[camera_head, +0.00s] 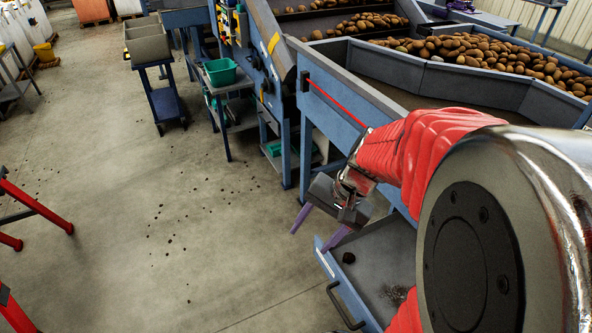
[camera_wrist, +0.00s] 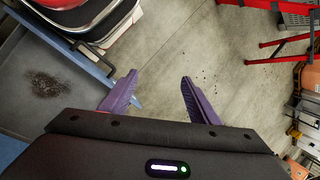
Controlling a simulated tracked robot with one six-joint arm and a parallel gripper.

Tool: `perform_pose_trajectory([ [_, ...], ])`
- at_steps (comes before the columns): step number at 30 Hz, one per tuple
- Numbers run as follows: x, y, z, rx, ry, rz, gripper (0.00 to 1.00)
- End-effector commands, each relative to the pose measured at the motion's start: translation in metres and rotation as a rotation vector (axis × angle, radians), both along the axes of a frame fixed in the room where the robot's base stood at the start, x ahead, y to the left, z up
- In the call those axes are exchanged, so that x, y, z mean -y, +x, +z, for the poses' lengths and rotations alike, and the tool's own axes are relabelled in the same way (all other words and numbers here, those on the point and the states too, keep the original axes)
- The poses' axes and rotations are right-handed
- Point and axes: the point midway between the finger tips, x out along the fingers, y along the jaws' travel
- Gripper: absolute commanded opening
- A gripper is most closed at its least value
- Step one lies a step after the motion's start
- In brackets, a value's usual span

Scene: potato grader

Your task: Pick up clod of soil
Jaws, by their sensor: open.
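A small dark clod of soil (camera_head: 348,258) lies in an open grey drawer (camera_head: 372,248) with a blue front and a dark handle, below the grader. My gripper (camera_head: 313,240) has two purple fingers spread apart with nothing between them. In the head view it hangs above and left of the clod, by the drawer's corner. In the wrist view my gripper (camera_wrist: 158,80) points at bare floor, with the drawer (camera_wrist: 18,105) to its left. I cannot make out the clod in the wrist view.
Loose crumbs of soil (camera_head: 395,293) lie in the drawer right of the clod. Potatoes (camera_head: 470,50) fill the grader's blue-framed table behind. A green bin (camera_head: 220,72) stands on a side table. Red stands (camera_head: 30,205) are at far left. The floor between is open, with scattered crumbs.

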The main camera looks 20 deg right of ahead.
Motion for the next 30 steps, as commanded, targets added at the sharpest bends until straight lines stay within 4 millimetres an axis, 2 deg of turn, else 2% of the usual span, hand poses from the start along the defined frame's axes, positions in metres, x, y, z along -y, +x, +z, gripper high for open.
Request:
perform_pose_trajectory([
  [16,0.088,0.009,-0.085,-0.134,0.406,-0.559,0.55],
  [23,0.129,0.002,-0.124,-0.159,0.576,-0.802,0.55],
  [30,0.172,-0.014,-0.169,-0.166,0.756,-1.056,0.55],
])
